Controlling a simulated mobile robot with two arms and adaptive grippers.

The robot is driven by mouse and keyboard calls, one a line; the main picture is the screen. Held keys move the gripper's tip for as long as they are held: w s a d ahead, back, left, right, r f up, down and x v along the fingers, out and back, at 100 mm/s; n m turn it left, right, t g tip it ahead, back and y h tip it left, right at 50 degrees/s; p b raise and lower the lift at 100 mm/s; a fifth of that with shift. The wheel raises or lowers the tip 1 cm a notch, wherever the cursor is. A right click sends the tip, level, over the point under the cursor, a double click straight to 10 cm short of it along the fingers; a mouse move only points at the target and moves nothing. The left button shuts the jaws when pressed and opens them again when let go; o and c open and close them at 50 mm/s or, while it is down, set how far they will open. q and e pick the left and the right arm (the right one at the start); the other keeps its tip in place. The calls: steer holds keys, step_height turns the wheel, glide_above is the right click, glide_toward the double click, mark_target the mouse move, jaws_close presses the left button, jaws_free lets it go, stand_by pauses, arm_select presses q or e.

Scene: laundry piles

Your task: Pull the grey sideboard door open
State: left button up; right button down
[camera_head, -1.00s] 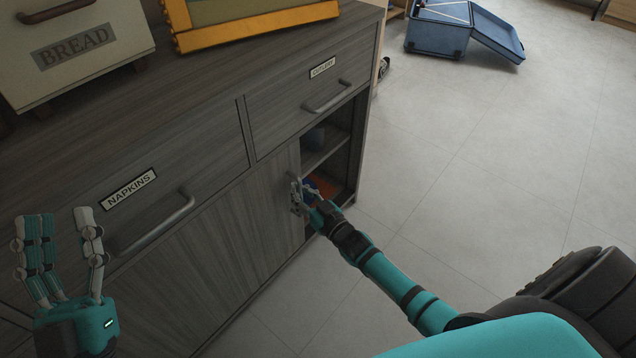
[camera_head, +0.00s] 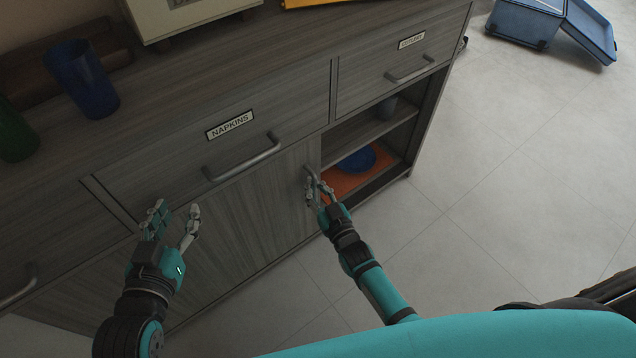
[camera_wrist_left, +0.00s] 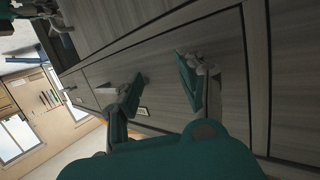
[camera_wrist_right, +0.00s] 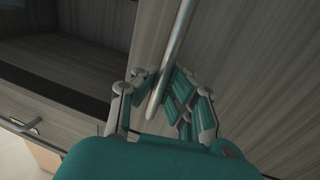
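The grey sideboard door (camera_head: 265,205) is a wood-grain front panel. To the right of its edge an open compartment shows a shelf, a blue bowl (camera_head: 357,160) and an orange-red surface beneath it. My right gripper (camera_head: 317,183) is at the door's upright handle near that edge. In the right wrist view the metal handle (camera_wrist_right: 178,40) runs between its fingers, which are closed around it. My left gripper (camera_head: 175,215) is empty with its fingers apart, in front of the sideboard's left part.
Above are the NAPKINS drawer (camera_head: 240,140) and another labelled drawer (camera_head: 400,70), both shut, with bar handles sticking out. A blue cup (camera_head: 82,80) and a green cup (camera_head: 14,135) stand on top. Clear tiled floor (camera_head: 500,160) lies to the right; a blue case (camera_head: 525,22) is far off.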

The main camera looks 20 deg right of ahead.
steer(key=shift+s+d+f, duration=0.15)
steer(key=shift+s+f, duration=0.05)
steer(key=shift+f, duration=0.05)
steer(key=c, duration=1.5)
jaws_free()
steer(key=shift+r, duration=0.15)
steer(key=shift+o, duration=0.7)
steer(key=s+d, duration=0.2)
steer(key=s, duration=0.9)
steer(key=shift+s+d, duration=0.15)
steer(key=shift+s, duration=0.2)
